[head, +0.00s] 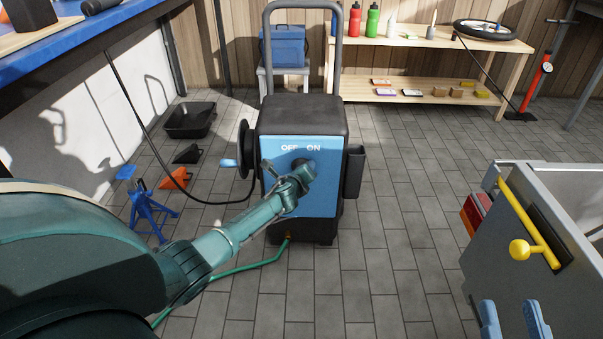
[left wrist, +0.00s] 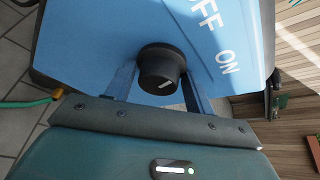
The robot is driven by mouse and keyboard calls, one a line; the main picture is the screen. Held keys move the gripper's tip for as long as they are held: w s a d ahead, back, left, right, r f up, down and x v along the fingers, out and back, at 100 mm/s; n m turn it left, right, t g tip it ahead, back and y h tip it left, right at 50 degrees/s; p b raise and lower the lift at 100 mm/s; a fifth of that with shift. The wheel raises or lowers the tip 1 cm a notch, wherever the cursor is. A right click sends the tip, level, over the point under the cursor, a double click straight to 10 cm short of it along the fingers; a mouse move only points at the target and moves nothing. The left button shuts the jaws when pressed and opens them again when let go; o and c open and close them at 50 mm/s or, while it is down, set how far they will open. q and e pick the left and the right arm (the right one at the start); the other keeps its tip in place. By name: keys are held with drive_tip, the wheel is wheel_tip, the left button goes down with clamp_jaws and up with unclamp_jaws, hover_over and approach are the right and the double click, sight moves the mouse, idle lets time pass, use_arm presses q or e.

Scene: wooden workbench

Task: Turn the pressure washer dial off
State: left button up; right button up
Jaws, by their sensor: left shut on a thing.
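The pressure washer (head: 330,185) stands upright on the floor, with a blue front panel and OFF and ON printed above its dial. In the head view my left gripper (head: 302,170) is at the panel and mostly covers the dial. In the left wrist view the round black dial (left wrist: 160,66) sits between the two fingers of my left gripper (left wrist: 160,80), which is shut on it. A short white mark on the dial slants roughly toward the ON side. My right gripper (head: 510,304) shows its two light-blue fingers at the bottom right edge, apart and empty.
A grey metal cart-like body with a yellow handle (head: 530,225) stands at the right. A blue jack stand (head: 150,210), orange chock (head: 175,178) and black tray (head: 190,119) lie left. A green hose (head: 250,266) runs across the floor. Tiles right of the washer are clear.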

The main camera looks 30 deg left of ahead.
use_arm(q)
drive_tip(key=shift+s+a+f+n+t+h+b, duration=0.1)
drive_tip(key=shift+f+n+t+h+b, duration=0.1)
drive_tip(key=shift+n+t+b, duration=0.3)
drive_tip(key=shift+s+a+f+n+t+h+b, duration=0.1)
drive_tip(key=shift+f+n+t+h+b, duration=0.1)
drive_tip(key=shift+n+b, duration=0.45)
drive_tip(key=shift+r+n+t+h+b, duration=0.2)
drive_tip(key=shift+n+t+h+b, duration=0.15)
drive_tip(key=shift+n+b, duration=0.5)
use_arm(e)
drive_tip(key=shift+w+d+r+n+t+y, duration=0.15)
drive_tip(key=shift+r+n+t+y, duration=0.2)
drive_tip(key=shift+r+n+y, duration=0.5)
drive_tip(key=shift+w+d+r+n+t+y, duration=0.1)
drive_tip(key=shift+w+r+n+t+y, duration=0.15)
drive_tip(key=shift+r+n+y, duration=0.6)
drive_tip(key=shift+w+d+r+n+t+y, duration=0.1)
drive_tip(key=shift+r+n+t+y, duration=0.4)
drive_tip(key=shift+r, duration=0.55)
use_arm(q)
drive_tip(key=o, duration=0.7)
drive_tip(key=shift+w, duration=0.1)
drive_tip(key=shift+r, duration=0.1)
drive_tip(key=shift+d, duration=0.1)
use_arm(e)
drive_tip(key=shift+r, duration=0.15)
